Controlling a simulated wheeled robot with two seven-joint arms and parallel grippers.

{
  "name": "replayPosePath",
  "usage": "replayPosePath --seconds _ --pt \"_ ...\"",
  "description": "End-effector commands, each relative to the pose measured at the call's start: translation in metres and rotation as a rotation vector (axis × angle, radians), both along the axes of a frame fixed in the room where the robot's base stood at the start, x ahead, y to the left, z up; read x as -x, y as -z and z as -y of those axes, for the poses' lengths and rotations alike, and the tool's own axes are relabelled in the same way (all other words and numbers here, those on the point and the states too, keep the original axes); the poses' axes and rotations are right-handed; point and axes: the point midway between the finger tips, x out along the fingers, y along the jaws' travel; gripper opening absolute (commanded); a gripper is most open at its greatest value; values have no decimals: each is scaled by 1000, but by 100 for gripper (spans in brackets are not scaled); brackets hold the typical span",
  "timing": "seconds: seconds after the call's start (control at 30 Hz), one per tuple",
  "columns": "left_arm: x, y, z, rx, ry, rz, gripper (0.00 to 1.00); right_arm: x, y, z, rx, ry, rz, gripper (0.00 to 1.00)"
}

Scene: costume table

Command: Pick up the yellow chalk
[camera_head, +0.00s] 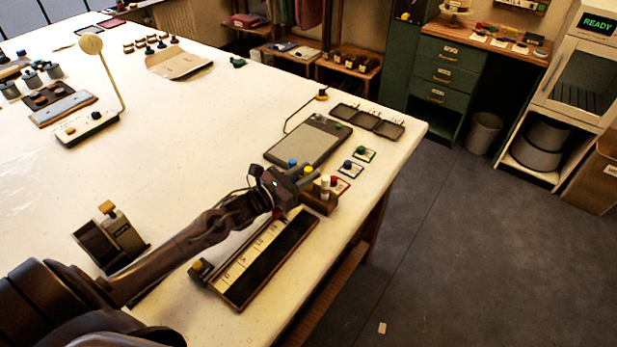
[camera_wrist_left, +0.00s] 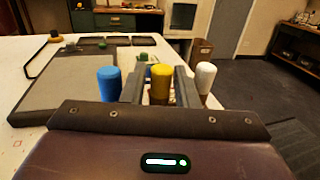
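The yellow chalk (camera_wrist_left: 161,84) stands upright between a blue chalk (camera_wrist_left: 108,84) and a white chalk (camera_wrist_left: 206,77) in the left wrist view. In the head view the yellow chalk (camera_head: 308,170) shows just beyond my left gripper (camera_head: 302,182). A small wooden holder (camera_head: 321,203) is at the chalks' lower ends, partly hidden by the gripper. In the wrist view my left gripper (camera_wrist_left: 161,80) is open, one finger on each side of the yellow chalk, with narrow gaps showing. The chalk's lower part is hidden. My right gripper is not in view.
A long measuring tray (camera_head: 262,262) lies in front of the holder. A grey slate (camera_head: 310,142) lies behind it, with small coloured cards and a three-part tray (camera_head: 367,121) nearby. The table's right edge is close. A tape dispenser (camera_head: 112,238) stands left of my forearm.

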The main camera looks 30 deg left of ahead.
Motion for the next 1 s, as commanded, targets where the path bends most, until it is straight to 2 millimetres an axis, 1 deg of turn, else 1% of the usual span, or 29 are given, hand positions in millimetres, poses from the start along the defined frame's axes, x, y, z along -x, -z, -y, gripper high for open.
replayPosePath --seconds 0.03,0.1,0.37,0.57,0.87,1.0 --pt "-5 -2 2 1 -1 1 27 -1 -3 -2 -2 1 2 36" --pt "-8 -1 4 1 1 0 27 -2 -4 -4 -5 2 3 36" --pt "-9 1 5 -1 1 -2 27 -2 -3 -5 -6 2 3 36" --pt "-9 1 5 -1 1 -2 1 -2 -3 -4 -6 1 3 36" --pt "-9 0 4 -1 1 -1 0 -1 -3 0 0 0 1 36" --pt "-9 -7 4 -3 2 1 0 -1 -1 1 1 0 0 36"
